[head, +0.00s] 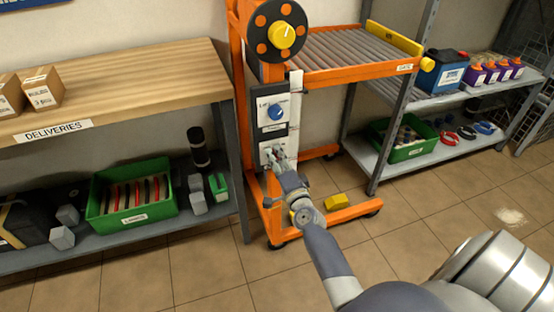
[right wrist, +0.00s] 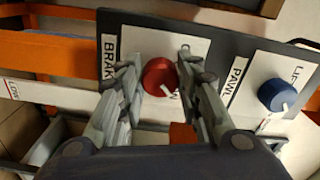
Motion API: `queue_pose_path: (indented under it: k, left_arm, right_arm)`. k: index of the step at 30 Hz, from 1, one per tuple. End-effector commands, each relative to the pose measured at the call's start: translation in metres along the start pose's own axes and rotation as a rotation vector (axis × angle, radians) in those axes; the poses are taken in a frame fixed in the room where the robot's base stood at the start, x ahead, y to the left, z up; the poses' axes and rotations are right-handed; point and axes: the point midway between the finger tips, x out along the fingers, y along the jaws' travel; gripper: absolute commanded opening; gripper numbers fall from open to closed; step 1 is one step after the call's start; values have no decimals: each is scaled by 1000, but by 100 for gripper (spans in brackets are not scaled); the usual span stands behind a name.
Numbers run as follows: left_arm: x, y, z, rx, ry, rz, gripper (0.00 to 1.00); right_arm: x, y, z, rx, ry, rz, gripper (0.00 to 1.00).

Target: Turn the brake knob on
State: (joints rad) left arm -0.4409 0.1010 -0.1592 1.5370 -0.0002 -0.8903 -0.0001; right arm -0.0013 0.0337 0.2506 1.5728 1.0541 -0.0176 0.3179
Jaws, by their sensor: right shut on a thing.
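The red brake knob (right wrist: 159,77) sits on a white plate of the dark control panel (right wrist: 215,38), under a label reading "BRAK" with the rest covered. A white mark shows on its lower right. My right gripper (right wrist: 158,62) is shut on this knob, one finger on each side. My left gripper is not in view.
The orange lift (head: 246,90) carries a black wheel (head: 266,30) with a yellow hub above the panel. A wooden shelf (head: 150,75) stands at left, a grey rack (head: 400,165) at right. A yellow block (head: 336,201) lies near the lift's base. Open tiled floor is in front.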

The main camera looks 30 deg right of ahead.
Motion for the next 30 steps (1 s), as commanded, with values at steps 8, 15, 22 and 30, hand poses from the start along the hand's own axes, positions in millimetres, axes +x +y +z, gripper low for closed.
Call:
queue_pose_path:
  k: [8,15,22,30]
  left_arm:
    - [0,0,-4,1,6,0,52]
    - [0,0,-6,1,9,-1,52]
    - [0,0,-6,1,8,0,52]
    - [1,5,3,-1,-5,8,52]
  right_arm:
    - [0,-1,-1,25,3,-1,8]
    - [0,-1,-1,25,3,-1,8]
    - [0,0,-1,24,2,-1,52]
    - [-2,0,0,23,1,0,52]
